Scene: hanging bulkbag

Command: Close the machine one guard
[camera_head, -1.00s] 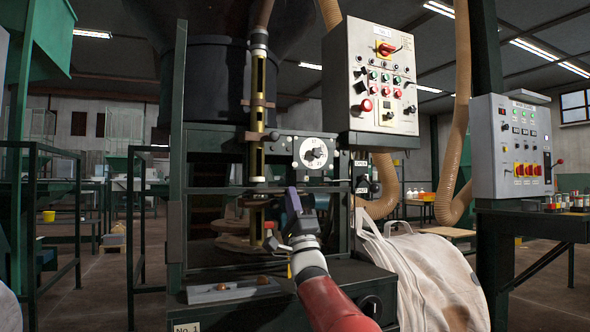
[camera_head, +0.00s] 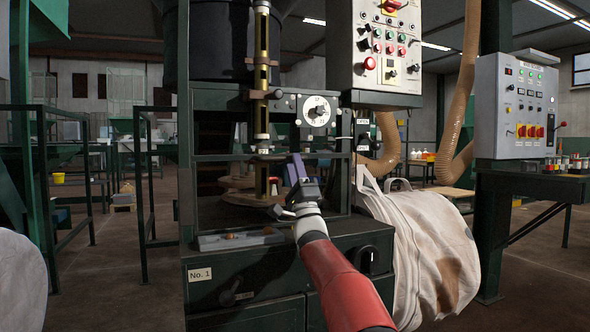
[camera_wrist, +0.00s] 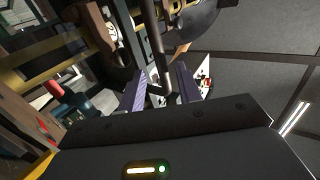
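The machine labelled No. 1 (camera_head: 200,274) stands in the middle of the head view. A dark horizontal bar (camera_head: 225,157), apparently part of its guard, crosses the machine's front opening below the dial. My gripper (camera_head: 297,160) is at this bar, right of the brass column. In the wrist view, its two purple fingers (camera_wrist: 160,85) stand apart with a grey rod (camera_wrist: 157,40) running between them. Gaps show on both sides of the rod, so the gripper looks open around it. The rod is probably the guard bar. Lower guard parts are partly hidden by my arm.
A dial (camera_head: 317,111) and a control panel (camera_head: 376,45) sit above and right of the bar. A grey tray (camera_head: 245,239) lies on the machine's front ledge.

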